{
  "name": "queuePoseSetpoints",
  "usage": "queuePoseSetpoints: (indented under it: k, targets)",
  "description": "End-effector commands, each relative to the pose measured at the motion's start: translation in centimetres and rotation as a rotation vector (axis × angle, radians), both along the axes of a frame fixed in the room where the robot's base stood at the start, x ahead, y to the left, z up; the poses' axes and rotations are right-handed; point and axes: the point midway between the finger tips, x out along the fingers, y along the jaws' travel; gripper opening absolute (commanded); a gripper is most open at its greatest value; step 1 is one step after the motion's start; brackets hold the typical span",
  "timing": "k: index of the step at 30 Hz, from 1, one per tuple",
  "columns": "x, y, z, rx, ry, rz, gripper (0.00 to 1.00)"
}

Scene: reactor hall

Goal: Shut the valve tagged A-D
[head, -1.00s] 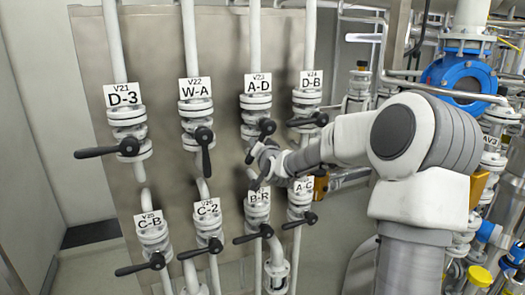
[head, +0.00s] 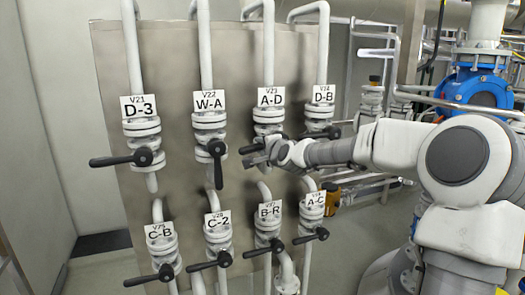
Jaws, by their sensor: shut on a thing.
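The valve tagged A-D (head: 268,117) is on a white vertical pipe, third from the left in the upper row. Its black handle (head: 246,149) points left, roughly across the pipe, dipping only slightly if at all. My gripper (head: 258,156) is at this handle, reaching in from the right, and is shut on it. The fingers are small and dark here, and the gripper hides part of the handle and its hub.
Neighbouring valves are W-A (head: 208,118), its handle hanging down, and D-B (head: 322,113), its handle pointing left. D-3 (head: 141,127) is far left. Below are C-B (head: 161,246), C-2 (head: 218,232), B-R (head: 268,227) and A-C (head: 312,214), handles leftward.

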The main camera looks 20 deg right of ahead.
Motion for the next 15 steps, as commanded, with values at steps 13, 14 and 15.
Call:
queuePoseSetpoints:
  k: [13,14,15]
  targets:
    - [0.18,0.27,1.79,0.105,-0.018,0.0,0.0]
    - [0.18,0.27,1.79,0.107,-0.018,-0.001,0.0]
    - [0.18,0.27,1.79,0.108,-0.018,-0.001,0.0]
